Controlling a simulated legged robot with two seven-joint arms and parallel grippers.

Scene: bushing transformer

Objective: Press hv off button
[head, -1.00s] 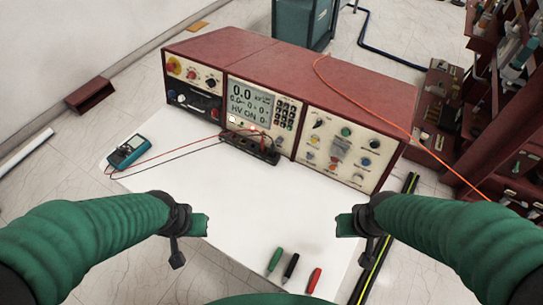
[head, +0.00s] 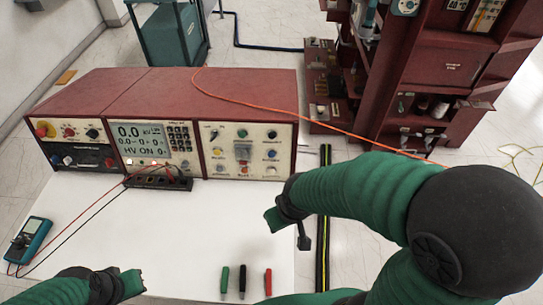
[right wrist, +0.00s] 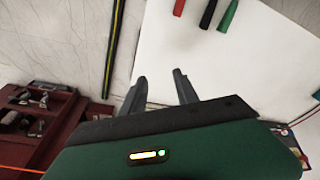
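The control console (head: 200,95) has a dark red top and three front panels, and stands at the back of the white table. Its middle panel has a display (head: 142,137) reading 0.0 kV and what looks like HV ON. Small lit buttons (head: 143,162) sit under the display; their labels are too small to read, so I cannot tell which is HV off. My right gripper (head: 275,220) is over the table, in front of and apart from the right panel. In the right wrist view its fingers (right wrist: 159,76) are apart and empty. My left gripper (head: 133,284) is low at the front left, its fingers unclear.
A black terminal block (head: 158,178) with red and black leads sits before the middle panel. A blue meter (head: 30,240) lies at left. Green (head: 224,280), black (head: 242,279) and red (head: 267,282) pen-like items lie in front. An orange cable (head: 330,128) crosses the console.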

